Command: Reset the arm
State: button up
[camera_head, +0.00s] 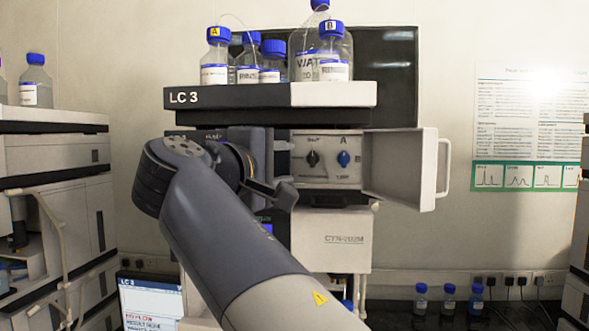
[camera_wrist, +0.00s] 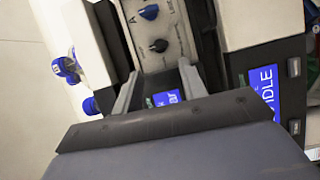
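My arm reaches up from the lower right of the head view toward the LC 3 column stack (camera_head: 330,237). My gripper (camera_wrist: 157,82) shows in the wrist view with its two fingers apart and nothing between them. Only part of its end shows in the head view, left of the open compartment with a black knob (camera_head: 312,158) and a blue knob (camera_head: 343,158). In the wrist view the blue knob (camera_wrist: 149,12) and black knob (camera_wrist: 159,46) lie beyond the fingertips, apart from them. A lit blue display (camera_wrist: 165,98) shows between the fingers.
The compartment's door (camera_head: 400,168) stands open to the right. Blue-capped bottles (camera_head: 305,55) stand on top of the stack. Another stack (camera_head: 60,160) is at the left. Several small bottles (camera_head: 448,300) stand at the lower right.

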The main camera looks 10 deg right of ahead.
aim_at(311, 159)
jog(key=shift+v, duration=0.8)
jog(key=p+x, duration=0.2)
jog(key=x, duration=0.9)
jog(key=shift+p, duration=0.35)
jog(key=shift+a, duration=0.1)
